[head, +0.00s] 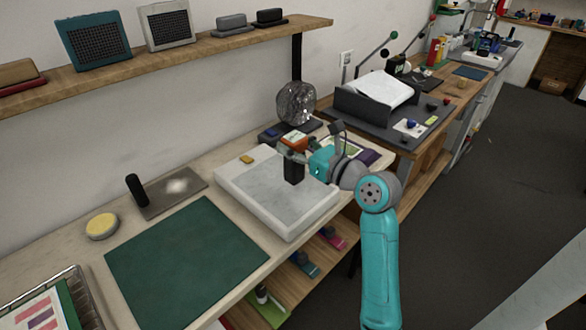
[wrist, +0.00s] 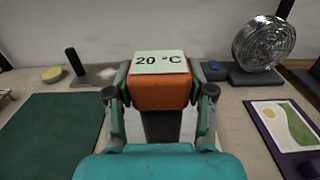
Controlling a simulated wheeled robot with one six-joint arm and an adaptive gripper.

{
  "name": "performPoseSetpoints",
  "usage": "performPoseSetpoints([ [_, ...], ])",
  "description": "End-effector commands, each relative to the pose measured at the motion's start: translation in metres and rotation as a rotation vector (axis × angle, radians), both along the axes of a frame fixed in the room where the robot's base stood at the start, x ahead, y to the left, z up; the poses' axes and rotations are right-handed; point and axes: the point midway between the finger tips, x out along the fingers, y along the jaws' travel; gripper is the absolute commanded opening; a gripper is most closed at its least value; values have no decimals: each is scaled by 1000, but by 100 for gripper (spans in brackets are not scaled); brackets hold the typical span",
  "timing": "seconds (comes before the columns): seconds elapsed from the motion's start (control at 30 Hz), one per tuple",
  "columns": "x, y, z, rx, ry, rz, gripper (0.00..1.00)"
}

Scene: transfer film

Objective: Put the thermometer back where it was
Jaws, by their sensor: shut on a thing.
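The thermometer, an orange block with a pale top reading "20 °C" (wrist: 160,92), is upright between the fingers of my gripper (wrist: 160,100) in the wrist view. My gripper is shut on it, one finger on each side. In the head view my gripper (head: 303,161) is over the far right part of a pale slab with a grey top (head: 262,192). An orange patch of the thermometer (head: 294,140) shows just behind the gripper. I cannot tell how far its underside is from the slab.
A round silvery disc on a dark base (head: 296,103) stands close behind the gripper. A purple-edged picture card (wrist: 286,126) lies to the right. A green mat (head: 187,262), a yellow round dish (head: 102,226) and a plate with a black post (head: 165,192) are on the left. A shelf (head: 200,47) hangs above.

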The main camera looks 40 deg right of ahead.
Motion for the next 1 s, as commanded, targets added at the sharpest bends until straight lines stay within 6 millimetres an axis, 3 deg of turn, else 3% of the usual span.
performPoseSetpoints([
  [0.47,0,0,-47,1,1,0,4],
  [0.87,0,0,-51,-1,-1,0,4],
  [0.9,0,0,-51,-2,-1,0,61],
  [0.97,0,0,-51,-2,-1,0,76],
  [1.0,0,0,-51,-2,-1,0,79],
])
